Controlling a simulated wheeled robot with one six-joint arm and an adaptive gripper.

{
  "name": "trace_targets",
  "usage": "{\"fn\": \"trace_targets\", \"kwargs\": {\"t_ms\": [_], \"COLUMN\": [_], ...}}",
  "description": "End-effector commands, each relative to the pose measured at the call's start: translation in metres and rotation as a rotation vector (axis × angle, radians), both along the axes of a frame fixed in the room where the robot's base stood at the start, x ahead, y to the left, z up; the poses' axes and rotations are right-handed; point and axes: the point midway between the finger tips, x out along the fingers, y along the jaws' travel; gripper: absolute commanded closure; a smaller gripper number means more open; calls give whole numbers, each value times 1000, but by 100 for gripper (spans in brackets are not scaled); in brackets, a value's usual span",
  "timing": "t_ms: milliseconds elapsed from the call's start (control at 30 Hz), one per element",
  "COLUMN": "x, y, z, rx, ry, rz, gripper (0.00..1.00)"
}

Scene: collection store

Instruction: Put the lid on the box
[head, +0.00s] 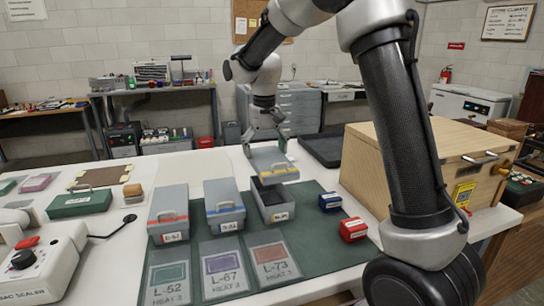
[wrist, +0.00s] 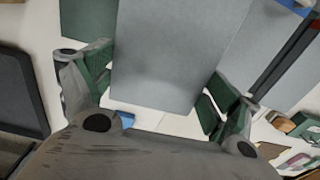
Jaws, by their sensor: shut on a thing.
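My gripper (head: 266,142) is shut on a grey lid (head: 273,172) with a yellow stripe along its edge. In the wrist view the lid (wrist: 178,55) is a flat grey panel between the two green-padded fingers of my gripper (wrist: 155,88). The lid is held above and slightly behind an open grey box (head: 272,212), apart from it. I cannot clearly identify the box in the wrist view.
Two lidded grey boxes stand to the left, one with a red stripe (head: 168,221) and one with a blue stripe (head: 224,214). Two small items, blue (head: 330,202) and red (head: 352,230), lie to the right. A wooden case (head: 385,165) and dark tray (head: 322,150) stand farther right.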

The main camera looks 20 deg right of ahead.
Motion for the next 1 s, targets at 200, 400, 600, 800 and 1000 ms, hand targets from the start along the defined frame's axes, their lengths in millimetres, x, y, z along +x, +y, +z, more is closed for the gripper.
{"fn": "trace_targets", "kwargs": {"t_ms": [200,400,600,800,1000], "x": [-1,-1,-1,-1,-1], "y": [0,-1,-1,-1,-1], "z": [-10,-30,-50,-61,-65], "rx": [-1,-1,-1,-1,-1], "ry": [4,5,4,3,3], "rz": [-22,-20,-20,-20,-19], "gripper": [33,33,33,33,33]}}
